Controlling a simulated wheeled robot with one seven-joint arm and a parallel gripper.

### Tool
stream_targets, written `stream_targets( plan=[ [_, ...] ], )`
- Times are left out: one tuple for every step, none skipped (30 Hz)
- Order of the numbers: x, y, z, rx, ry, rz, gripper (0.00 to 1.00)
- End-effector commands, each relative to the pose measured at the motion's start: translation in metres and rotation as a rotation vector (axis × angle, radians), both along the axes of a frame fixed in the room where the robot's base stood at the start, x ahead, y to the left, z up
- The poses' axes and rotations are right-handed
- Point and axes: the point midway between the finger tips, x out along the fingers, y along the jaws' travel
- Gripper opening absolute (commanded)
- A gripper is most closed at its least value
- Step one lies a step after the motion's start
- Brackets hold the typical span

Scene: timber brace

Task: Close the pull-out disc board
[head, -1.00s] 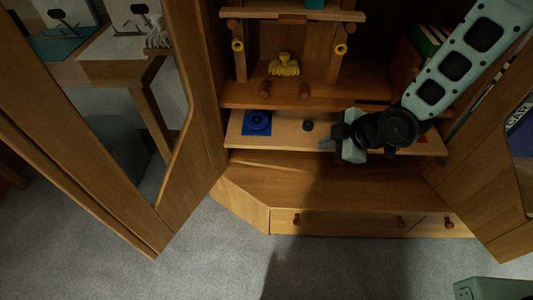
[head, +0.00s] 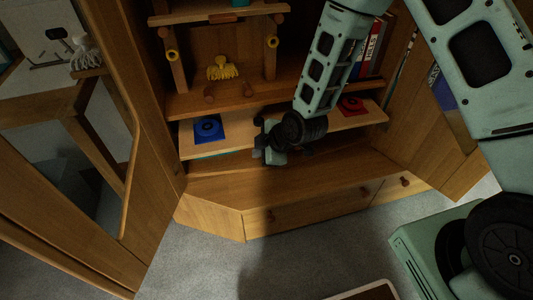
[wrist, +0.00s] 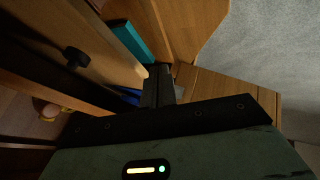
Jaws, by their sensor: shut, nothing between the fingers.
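The pull-out disc board (head: 350,119) is a light wood board that sticks out from the cabinet below a shelf. A blue square with a disc (head: 208,129) lies at its left and a red square with a disc (head: 351,105) at its right. My gripper (head: 266,145) is at the middle of the board's front edge, hiding part of it; I cannot tell whether it touches. In the wrist view the shut fingers (wrist: 158,85) point at wooden panels, with nothing seen between them. A dark knob (wrist: 76,58) shows to their left.
The drawer front (head: 320,208) with knobs is below the board. A wooden door (head: 75,200) stands open at the left. Yellow tassels (head: 221,68) and pegs are on the shelf above, and books (head: 372,48) stand at the right.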

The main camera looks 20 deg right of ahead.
Motion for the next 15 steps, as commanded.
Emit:
stream_targets(
  plan=[
    [0.008, -0.001, 0.000, 0.001, -0.001, -0.002, 0.00],
    [0.011, 0.000, 0.000, 0.002, -0.001, -0.002, 0.00],
    [0.015, 0.000, 0.000, 0.002, 0.000, -0.002, 0.00],
    [0.017, 0.000, 0.000, 0.002, 0.000, -0.002, 0.00],
    [0.019, 0.000, 0.001, 0.001, 0.000, 0.000, 0.00],
    [0.021, 0.000, 0.001, 0.001, 0.000, 0.000, 0.00],
    [0.023, 0.000, 0.001, 0.001, 0.000, 0.000, 0.00],
    [0.024, 0.000, 0.001, 0.001, 0.001, 0.001, 0.00],
    [0.024, 0.000, 0.001, 0.000, 0.000, 0.002, 0.00],
    [0.025, 0.000, 0.001, 0.000, 0.000, 0.002, 0.00],
    [0.025, 0.000, 0.001, 0.000, 0.001, 0.002, 0.00],
    [0.025, 0.000, 0.001, 0.000, 0.001, 0.002, 0.00],
    [0.025, 0.000, 0.001, 0.000, 0.001, 0.002, 0.00],
    [0.025, 0.000, 0.001, 0.000, 0.001, 0.002, 0.00],
    [0.025, 0.000, 0.001, 0.000, 0.001, 0.002, 0.00]
  ],
)
